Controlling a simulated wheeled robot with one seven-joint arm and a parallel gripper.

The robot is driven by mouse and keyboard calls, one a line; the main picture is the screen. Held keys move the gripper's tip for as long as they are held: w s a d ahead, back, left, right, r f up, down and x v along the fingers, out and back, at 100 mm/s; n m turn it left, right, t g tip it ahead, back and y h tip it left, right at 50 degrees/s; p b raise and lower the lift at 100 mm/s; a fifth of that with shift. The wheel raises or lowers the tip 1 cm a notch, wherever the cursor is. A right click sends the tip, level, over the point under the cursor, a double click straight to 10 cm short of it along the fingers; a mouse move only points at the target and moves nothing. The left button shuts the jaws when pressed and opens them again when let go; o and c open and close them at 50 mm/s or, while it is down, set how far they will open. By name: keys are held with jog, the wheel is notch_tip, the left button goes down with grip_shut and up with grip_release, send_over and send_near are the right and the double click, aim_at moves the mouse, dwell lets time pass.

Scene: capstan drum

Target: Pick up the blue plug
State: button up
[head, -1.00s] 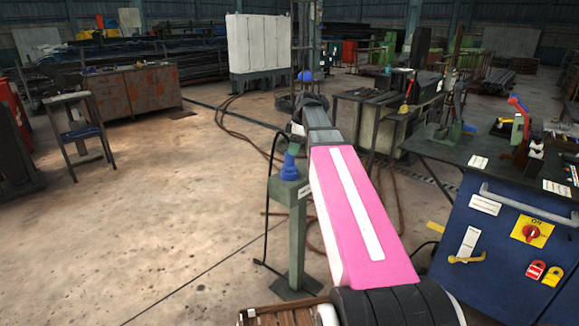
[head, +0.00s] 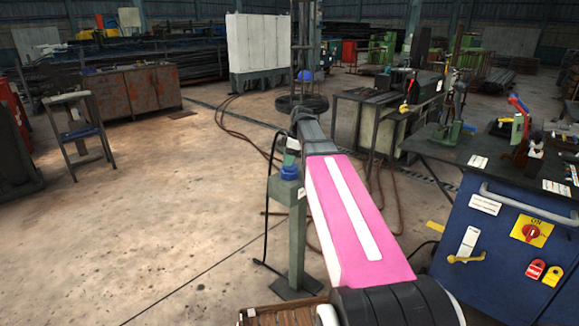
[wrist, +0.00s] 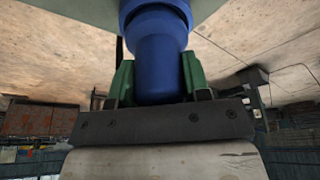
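The blue plug (head: 289,173) stands upright on top of a grey-green post (head: 296,235) left of my pink arm. In the wrist view the blue plug (wrist: 162,65) fills the space between my gripper's two green fingers. No clear gap shows on either side, and my gripper (wrist: 160,78) looks shut on it. In the head view my gripper (head: 292,149) is at the plug's upper part, partly hidden by my arm. The plug's lower end still meets the post top.
A black cable (head: 266,215) hangs beside the post. A blue cabinet (head: 500,250) with a dark worktop stands at right, and a dark bench (head: 385,100) behind it. Open floor lies left of the post.

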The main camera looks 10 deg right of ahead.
jog(key=shift+c, duration=1)
jog(key=shift+r, duration=0.1)
